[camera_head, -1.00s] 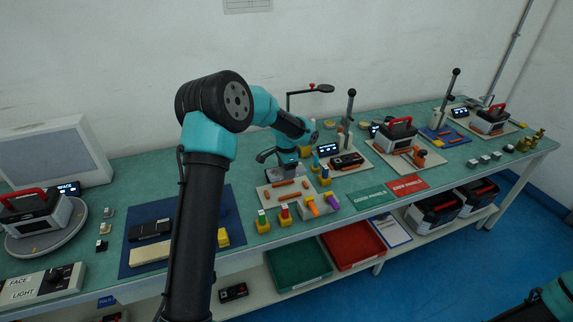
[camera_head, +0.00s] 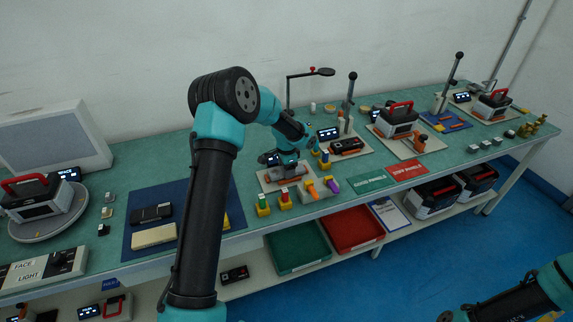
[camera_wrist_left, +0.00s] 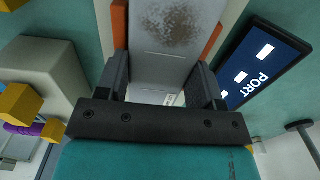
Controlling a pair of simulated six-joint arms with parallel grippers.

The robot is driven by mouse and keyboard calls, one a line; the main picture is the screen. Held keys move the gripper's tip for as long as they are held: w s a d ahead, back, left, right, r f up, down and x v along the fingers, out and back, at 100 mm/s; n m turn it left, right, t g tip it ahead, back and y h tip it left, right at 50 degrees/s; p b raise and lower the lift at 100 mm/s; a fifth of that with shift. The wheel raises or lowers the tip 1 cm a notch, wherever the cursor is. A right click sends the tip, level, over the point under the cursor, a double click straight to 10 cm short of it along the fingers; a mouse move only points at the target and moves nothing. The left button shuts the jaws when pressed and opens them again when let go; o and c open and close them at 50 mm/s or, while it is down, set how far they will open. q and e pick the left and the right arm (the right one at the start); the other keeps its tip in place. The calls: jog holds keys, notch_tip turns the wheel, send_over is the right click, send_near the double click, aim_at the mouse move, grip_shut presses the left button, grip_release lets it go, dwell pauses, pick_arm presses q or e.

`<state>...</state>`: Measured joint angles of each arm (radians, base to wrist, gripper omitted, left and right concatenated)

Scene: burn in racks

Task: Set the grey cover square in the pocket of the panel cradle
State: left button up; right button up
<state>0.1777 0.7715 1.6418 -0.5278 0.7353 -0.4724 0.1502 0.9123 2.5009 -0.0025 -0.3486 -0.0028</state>
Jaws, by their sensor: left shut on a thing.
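The grey cover (camera_wrist_left: 172,50), a flat plate with a brown smudge, fills the upper middle of the left wrist view. My left gripper (camera_wrist_left: 162,88) is shut on it, one dark finger on each side. In the head view my left gripper (camera_head: 290,164) is low over the panel cradle (camera_head: 266,183), a pale plate with orange strips. In the wrist view orange rails (camera_wrist_left: 210,42) flank the cover, which looks roughly lined up between them. I cannot tell whether the cover touches the pocket floor. My right gripper is out of view; only parts of my right arm show.
A small display marked PORT (camera_wrist_left: 262,62) stands close beside the cradle. Yellow-based fixtures with green and red tops (camera_head: 263,205) and orange and purple pieces (camera_head: 332,186) stand in front. A blue mat (camera_head: 140,197) lies left; the green GOOD PANELS mat (camera_head: 366,183) lies right.

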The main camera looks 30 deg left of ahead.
pick_arm(q)
jog(key=shift+f, duration=0.45)
jog(key=shift+s+f, duration=0.3)
jog(key=shift+f, duration=0.3)
dwell(1.0)
jog(key=o, duration=1.1)
jog(key=shift+f, duration=0.1)
jog(key=shift+w+r, duration=0.1)
jog(key=shift+r, duration=0.65)
jog(key=r, duration=1.8)
jog(key=shift+w+a, duration=0.15)
jog(key=shift+a, duration=0.1)
